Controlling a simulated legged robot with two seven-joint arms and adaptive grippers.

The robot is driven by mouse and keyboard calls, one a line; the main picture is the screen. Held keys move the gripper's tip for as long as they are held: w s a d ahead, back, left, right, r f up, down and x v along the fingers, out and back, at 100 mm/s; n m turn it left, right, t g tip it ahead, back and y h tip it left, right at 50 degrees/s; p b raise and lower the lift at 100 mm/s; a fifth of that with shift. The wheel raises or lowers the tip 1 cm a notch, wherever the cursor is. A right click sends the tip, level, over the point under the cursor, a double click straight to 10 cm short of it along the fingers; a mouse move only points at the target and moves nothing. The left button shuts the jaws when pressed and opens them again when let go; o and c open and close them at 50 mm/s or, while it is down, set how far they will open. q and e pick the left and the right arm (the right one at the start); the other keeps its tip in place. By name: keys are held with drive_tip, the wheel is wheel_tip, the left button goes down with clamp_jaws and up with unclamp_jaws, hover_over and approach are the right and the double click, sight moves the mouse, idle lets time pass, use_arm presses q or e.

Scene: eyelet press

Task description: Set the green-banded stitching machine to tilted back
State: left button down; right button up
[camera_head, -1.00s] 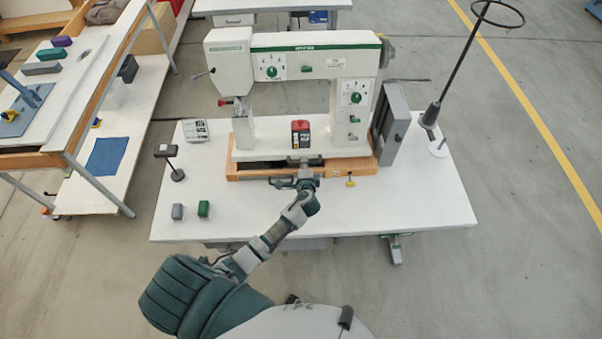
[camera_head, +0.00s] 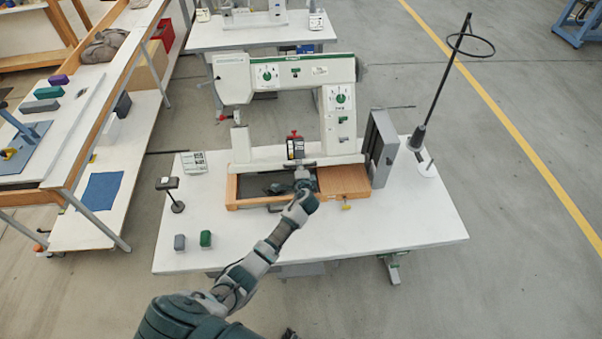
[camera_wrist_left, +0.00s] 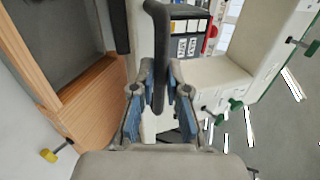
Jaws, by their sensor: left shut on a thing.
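The stitching machine (camera_head: 290,72), off-white with a green band along its top, leans back on its wooden base (camera_head: 345,180). Its bed's front edge is lifted, and a dark opening (camera_head: 255,185) shows in the base below. My left gripper (camera_head: 304,178) is at the front of the bed, partly hidden by my wrist. In the left wrist view, its blue-padded fingers (camera_wrist_left: 158,100) are shut on a dark grey bar-like handle (camera_wrist_left: 158,50). The machine's pale body also shows there (camera_wrist_left: 265,45). My right gripper is in neither view.
A red-topped black box (camera_head: 295,148) sits on the bed. A grey panel (camera_head: 381,148) and thread stand (camera_head: 425,130) are at the right.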

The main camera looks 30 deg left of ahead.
use_arm(q)
drive_tip(key=shift+a+r, duration=0.15)
drive_tip(key=shift+a, duration=0.3)
drive_tip(key=c, duration=1.2)
unclamp_jaws()
drive_tip(key=shift+a, duration=0.15)
drive_tip(key=v, duration=1.1)
drive_tip(key=shift+s, duration=0.4)
